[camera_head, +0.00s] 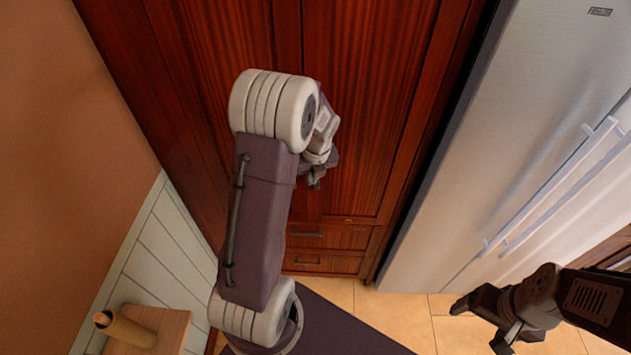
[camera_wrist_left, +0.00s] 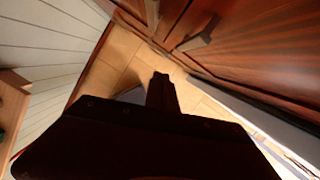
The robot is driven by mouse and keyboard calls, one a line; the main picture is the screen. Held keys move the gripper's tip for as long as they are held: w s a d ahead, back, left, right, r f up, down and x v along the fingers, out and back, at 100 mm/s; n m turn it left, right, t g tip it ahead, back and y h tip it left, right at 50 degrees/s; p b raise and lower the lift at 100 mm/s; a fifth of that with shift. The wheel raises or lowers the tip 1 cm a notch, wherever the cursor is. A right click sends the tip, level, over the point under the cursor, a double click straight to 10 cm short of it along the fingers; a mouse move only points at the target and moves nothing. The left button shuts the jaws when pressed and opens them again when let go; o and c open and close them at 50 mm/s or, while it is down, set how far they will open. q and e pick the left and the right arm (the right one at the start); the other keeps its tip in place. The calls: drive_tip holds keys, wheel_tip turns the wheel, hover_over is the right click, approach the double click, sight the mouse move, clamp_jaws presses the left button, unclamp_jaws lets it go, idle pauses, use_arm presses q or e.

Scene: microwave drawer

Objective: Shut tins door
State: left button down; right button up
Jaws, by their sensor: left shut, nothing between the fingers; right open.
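A tall dark red wooden cabinet fills the back of the head view. Its right door panel (camera_head: 370,110) looks flush with the front. No tins are visible. My left gripper (camera_head: 316,180) is shut and empty in front of the cabinet, near the line between the panels; I cannot tell whether it touches. Its dark fingers show in the left wrist view (camera_wrist_left: 162,92). My right gripper (camera_head: 482,322) is open and empty, low at the right, away from the cabinet.
Drawers (camera_head: 318,262) with handles lie below the doors. A silver fridge (camera_head: 470,130) stands right of the cabinet. A white panelled wall (camera_head: 165,245) and a small wooden table (camera_head: 160,325) with a rolled tube (camera_head: 125,328) are at the left. Tiled floor (camera_head: 400,305) is clear between.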

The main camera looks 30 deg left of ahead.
use_arm(q)
drive_tip(key=shift+r, duration=3.3)
drive_tip(key=s+d+f+n+h+b, duration=0.1)
drive_tip(key=s+d+f+n+b, duration=0.4)
drive_tip(key=n, duration=0.8)
drive_tip(key=s+d+f+n+h+b, duration=0.1)
drive_tip(key=s+d+f+n+b, duration=0.5)
drive_tip(key=f+n, duration=0.6)
drive_tip(key=s+d+n, duration=0.1)
drive_tip(key=s+d, duration=0.1)
drive_tip(key=d, duration=0.1)
drive_tip(key=shift+s+d+f+g, duration=0.15)
drive_tip(key=shift+s+d+g, duration=0.05)
drive_tip(key=shift+s+g, duration=0.1)
use_arm(e)
wheel_tip(320, 180, down, 12)
drive_tip(key=w, duration=0.1)
drive_tip(key=shift+w+r, duration=0.15)
drive_tip(key=shift+w, duration=0.05)
